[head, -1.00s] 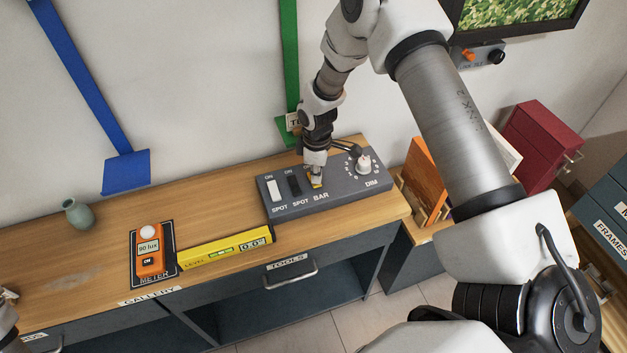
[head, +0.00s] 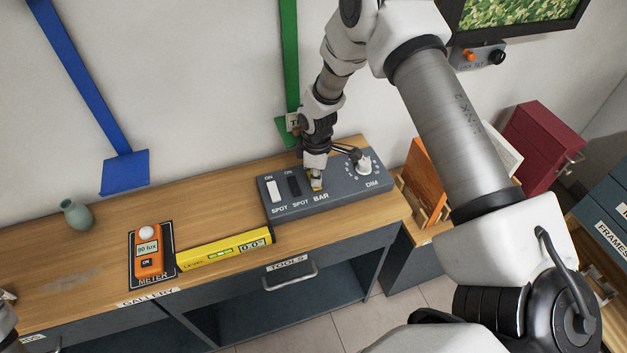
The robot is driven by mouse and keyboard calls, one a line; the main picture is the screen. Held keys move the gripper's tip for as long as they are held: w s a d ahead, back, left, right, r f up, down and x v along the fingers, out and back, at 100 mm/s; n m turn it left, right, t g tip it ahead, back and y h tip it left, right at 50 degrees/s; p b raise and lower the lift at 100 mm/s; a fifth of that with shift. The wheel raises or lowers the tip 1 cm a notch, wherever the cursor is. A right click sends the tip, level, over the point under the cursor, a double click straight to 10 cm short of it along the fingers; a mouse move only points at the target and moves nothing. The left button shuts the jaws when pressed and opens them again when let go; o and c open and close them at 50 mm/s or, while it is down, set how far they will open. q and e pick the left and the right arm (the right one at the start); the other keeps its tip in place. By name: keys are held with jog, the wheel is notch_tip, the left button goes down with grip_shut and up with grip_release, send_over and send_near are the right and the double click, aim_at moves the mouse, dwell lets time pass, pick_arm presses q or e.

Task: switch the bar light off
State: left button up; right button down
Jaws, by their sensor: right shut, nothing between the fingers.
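A grey switch box (head: 335,198) lies on the wooden bench top. It carries a white SPOT rocker (head: 274,190), a dark SPOT rocker (head: 294,185), a yellowish BAR rocker (head: 316,183) and a white DIM knob (head: 364,165). My right gripper (head: 315,174) is shut and empty, pointing down at the BAR rocker. It covers the rocker's upper part, and I cannot tell whether it touches or which way the rocker is tipped. My left gripper is not clearly seen; only a bit of the left arm shows at the lower left edge.
An orange light meter (head: 148,262) reading about 90 lux and a yellow level (head: 224,249) lie left of the box. A green vase (head: 77,214) stands farther left. Orange and white panels stand in a rack (head: 428,208) to the right.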

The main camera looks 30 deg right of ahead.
jog(key=shift+r+p, duration=2.55)
jog(key=shift+r, duration=0.95)
jog(key=shift+f, duration=0.1)
